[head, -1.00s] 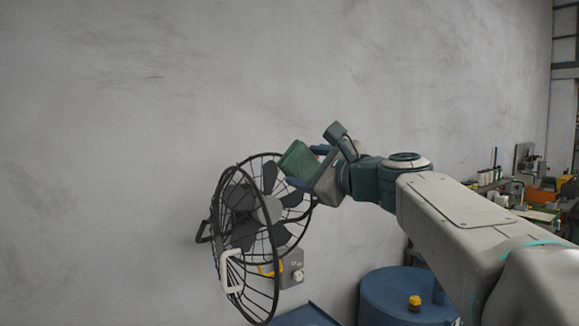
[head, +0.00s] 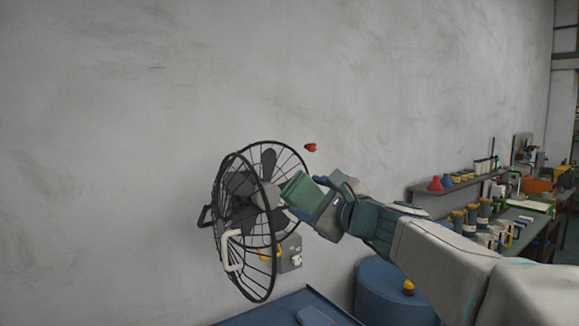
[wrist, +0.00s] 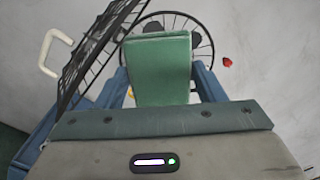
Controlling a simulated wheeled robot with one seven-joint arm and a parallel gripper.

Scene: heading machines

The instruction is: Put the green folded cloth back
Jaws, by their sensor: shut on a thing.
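My gripper (head: 307,192) is shut on the green folded cloth (head: 296,188). In the head view the cloth is in front of the right side of a black wire-cage fan, and I cannot tell whether they touch. In the wrist view the cloth (wrist: 160,65) stands out between the two blue fingers, with the fan cage behind it and to its left. The cloth's lower end is hidden by the gripper body.
The black fan (head: 250,210) and a grey box (head: 290,253) are by the wall. A small red thing (head: 311,147) shows against the wall. A blue drum (head: 385,290) stands below my arm. A shelf (head: 460,185) and cluttered bench (head: 515,235) are at right.

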